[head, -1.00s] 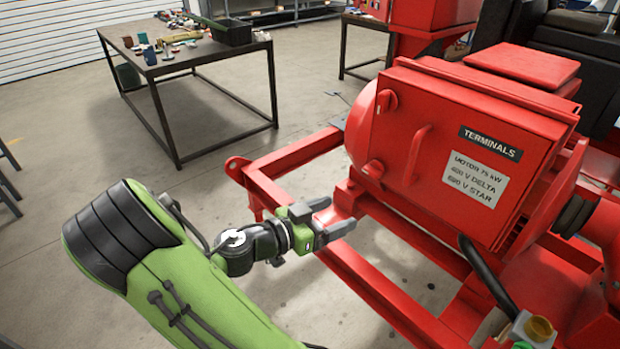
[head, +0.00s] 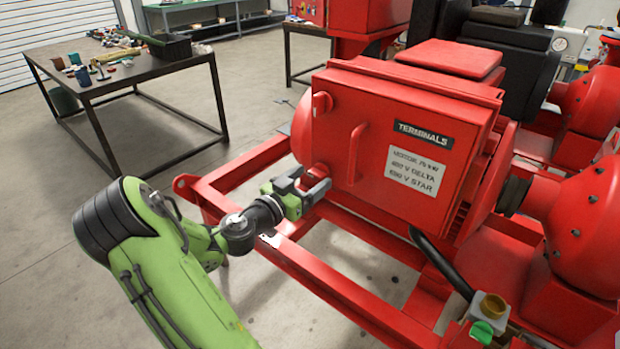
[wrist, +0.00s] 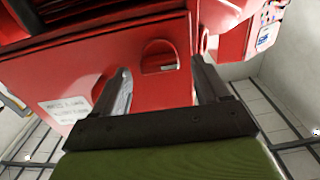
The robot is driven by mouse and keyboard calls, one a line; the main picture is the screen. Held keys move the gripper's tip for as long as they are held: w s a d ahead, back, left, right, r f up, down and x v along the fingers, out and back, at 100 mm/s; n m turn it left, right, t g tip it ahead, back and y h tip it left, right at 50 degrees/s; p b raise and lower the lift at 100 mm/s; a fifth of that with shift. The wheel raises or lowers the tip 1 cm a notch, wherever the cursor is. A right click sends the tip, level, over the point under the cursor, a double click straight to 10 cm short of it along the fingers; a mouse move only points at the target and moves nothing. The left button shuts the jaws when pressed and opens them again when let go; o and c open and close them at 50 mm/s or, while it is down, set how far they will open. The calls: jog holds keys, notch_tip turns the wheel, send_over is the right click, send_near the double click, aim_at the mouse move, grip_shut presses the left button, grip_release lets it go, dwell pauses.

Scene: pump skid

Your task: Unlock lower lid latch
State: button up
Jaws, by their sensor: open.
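The red terminal box (head: 385,130) carries a lid with two round red latches at its left edge. The lower lid latch (head: 320,171) is partly hidden by my gripper in the head view. In the wrist view, a round red latch (wrist: 160,57), apparently this lower one, shows beyond and between my fingers, with a slot-like dark mark across it. The upper latch (head: 322,103) is clear of the gripper. My gripper (head: 308,183) is open and empty, its fingers pointing at the lower latch. I cannot tell whether they touch it.
A red bar handle (head: 355,152) stands out from the lid, right of the latches. The red skid frame (head: 340,285) runs below my gripper. A black cable (head: 440,262) drops from the box. A dark table (head: 140,75) stands at the back left, with open floor before it.

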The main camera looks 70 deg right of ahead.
jog(key=shift+s+d, duration=0.2)
jog(key=shift+d, duration=0.2)
jog(key=c, duration=1.1)
jog(key=shift+o, duration=0.2)
